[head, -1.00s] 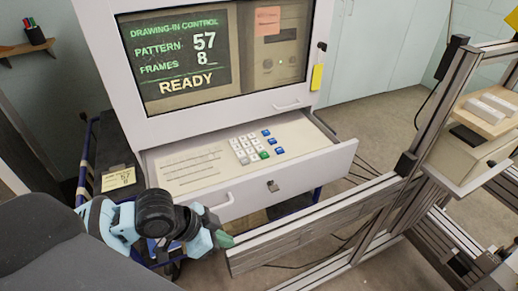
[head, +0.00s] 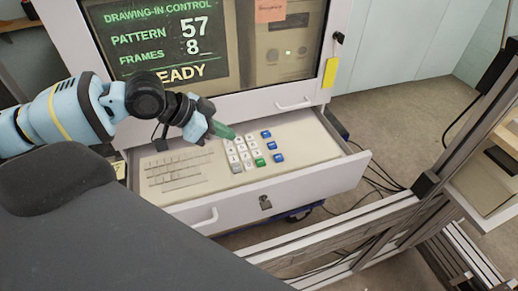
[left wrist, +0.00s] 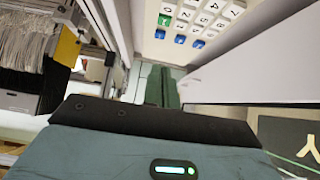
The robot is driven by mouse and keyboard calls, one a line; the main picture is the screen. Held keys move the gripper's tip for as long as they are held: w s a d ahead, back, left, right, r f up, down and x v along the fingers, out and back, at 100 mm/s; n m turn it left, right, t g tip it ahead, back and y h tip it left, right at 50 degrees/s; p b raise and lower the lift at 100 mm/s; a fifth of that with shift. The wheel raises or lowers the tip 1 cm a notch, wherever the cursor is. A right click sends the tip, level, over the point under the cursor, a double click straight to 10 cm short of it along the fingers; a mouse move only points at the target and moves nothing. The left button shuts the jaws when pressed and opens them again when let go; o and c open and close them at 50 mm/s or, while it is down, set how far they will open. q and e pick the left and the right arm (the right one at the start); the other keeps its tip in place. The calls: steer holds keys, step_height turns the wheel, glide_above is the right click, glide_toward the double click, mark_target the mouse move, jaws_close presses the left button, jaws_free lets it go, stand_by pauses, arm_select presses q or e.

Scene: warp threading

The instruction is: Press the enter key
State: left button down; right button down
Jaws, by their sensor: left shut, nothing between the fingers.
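The keypad (head: 241,150) sits in the open drawer below the monitor, with white number keys and a column of blue keys on its right. One green key (head: 260,162) is at the lower right of the white keys; its label is too small to read. The green key also shows at the top of the left wrist view (left wrist: 165,20). My left gripper (head: 230,135) is shut and empty, its green fingertips at the upper left of the keypad, covering part of it. I cannot tell its height above the keys. My right gripper is not in view.
The monitor (head: 160,40) shows pattern 57 and frames 8. The open drawer (head: 205,210) has a raised front with handle and lock. A metal frame (head: 440,160) stands at the right. A yellow tag (head: 330,73) hangs beside the monitor.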

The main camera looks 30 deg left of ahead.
arm_select(q)
glide_above(264, 161)
steer(key=s+a, duration=0.2)
step_height(264, 161, down, 7)
steer(key=shift+s, duration=0.1)
step_height(264, 161, down, 3)
steer(key=shift+f, duration=0.5)
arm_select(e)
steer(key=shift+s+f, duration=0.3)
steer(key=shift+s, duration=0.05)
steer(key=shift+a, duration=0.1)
